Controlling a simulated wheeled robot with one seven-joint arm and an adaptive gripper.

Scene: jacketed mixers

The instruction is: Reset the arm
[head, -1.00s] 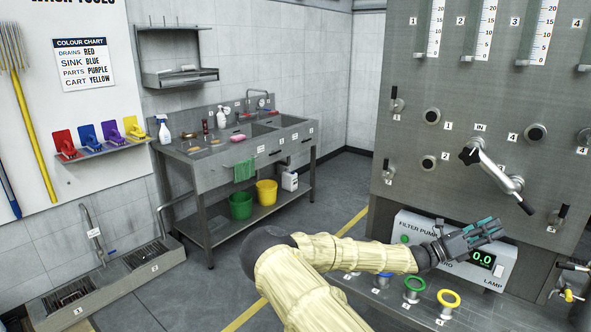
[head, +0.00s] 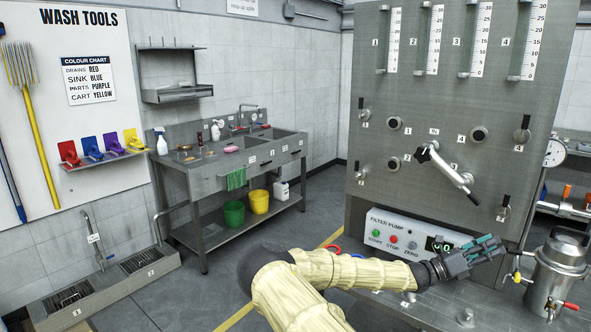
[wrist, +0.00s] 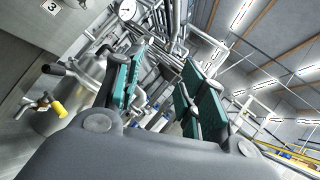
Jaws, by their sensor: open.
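My gripper (head: 488,250) is at the lower right of the head view, at the end of my cream-sleeved arm, in front of the lower part of the grey valve panel (head: 400,190). Its teal-padded fingers are apart with nothing between them. In the wrist view the two fingers (wrist: 160,90) stand apart, with pipes and a ceiling with lights showing beyond. The gripper hides part of the filter pump box (head: 385,218) and its display.
A silver lever handle (head: 450,172) sticks out of the panel above my gripper. A steel vessel (head: 556,275) with taps stands close at right. A sink bench (head: 205,180) is at left, with open floor before it. A gauge (head: 555,152) is at far right.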

